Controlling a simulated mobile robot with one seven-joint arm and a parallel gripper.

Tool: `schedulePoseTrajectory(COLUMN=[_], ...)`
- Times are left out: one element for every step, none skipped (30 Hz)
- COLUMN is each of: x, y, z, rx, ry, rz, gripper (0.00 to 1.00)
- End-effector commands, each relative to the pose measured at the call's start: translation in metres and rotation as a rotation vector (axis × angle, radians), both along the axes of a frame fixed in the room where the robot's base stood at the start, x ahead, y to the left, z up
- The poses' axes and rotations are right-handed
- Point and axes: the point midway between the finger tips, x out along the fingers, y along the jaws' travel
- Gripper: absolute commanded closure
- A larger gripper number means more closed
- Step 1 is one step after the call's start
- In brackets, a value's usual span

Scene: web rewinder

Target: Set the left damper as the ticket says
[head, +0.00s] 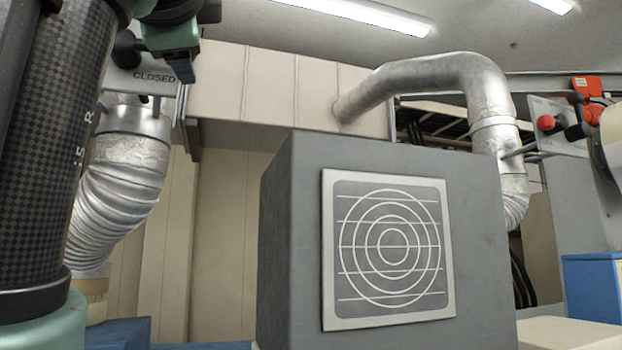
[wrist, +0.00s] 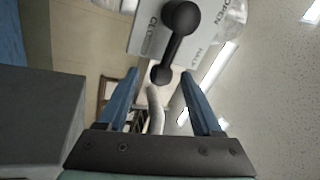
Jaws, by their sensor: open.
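The left damper has a pale plate (head: 165,84) on the silver duct at the left of the head view, with the word CLOSED readable. Its black lever (wrist: 172,45) shows in the wrist view against the same plate, which carries the words OPEN, HALF and CLOSED. I cannot tell surely which word the lever points to. My gripper (wrist: 159,74) is open, with its two blue fingers apart. The lever's lower end appears between the fingertips in the picture; contact cannot be told. In the head view my arm covers part of the plate. No ticket is visible.
A grey box (head: 287,240) with a round-ringed grille (head: 390,247) stands in the middle. A second silver duct (head: 440,75) at the right has a damper plate with a red knob (head: 546,122). A blue block (head: 592,285) sits at the lower right.

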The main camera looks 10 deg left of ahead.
Motion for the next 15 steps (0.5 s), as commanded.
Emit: schedulePoseTrajectory(x=[-0.008, -0.013, -0.021, -0.027, -0.033, -0.042, -0.047, -0.053, -0.061, -0.066, -0.071, -0.077, -0.081, -0.085, -0.09], y=[-0.004, -0.006, -0.01, -0.013, -0.016, -0.02, -0.023, -0.025, -0.029, -0.032, -0.034, -0.037, -0.039, -0.041, -0.043], z=[-0.007, -0.009, -0.011, -0.014, -0.016, -0.019, -0.021, -0.023, -0.025, -0.027, -0.028, -0.03, -0.031, -0.032, -0.033], rx=[0.002, 0.002, 0.003, 0.003, 0.002, 0.004, 0.004, 0.004, 0.004, 0.004, 0.003, 0.003, 0.003, 0.003, 0.002], ry=[-0.005, -0.005, -0.006, -0.007, -0.006, -0.006, -0.006, -0.005, -0.005, -0.005, -0.004, -0.004, -0.003, -0.003, -0.002], rz=[0.0, 0.0, 0.001, 0.0, 0.001, 0.0, 0.0, 0.0, 0.0, 0.0, 0.001, 0.001, 0.0, 0.0, 0.0], gripper=[0.33, 0.33, 0.33, 0.33, 0.33, 0.33, 0.33, 0.33, 0.33, 0.33, 0.33, 0.33, 0.33, 0.33, 0.33])
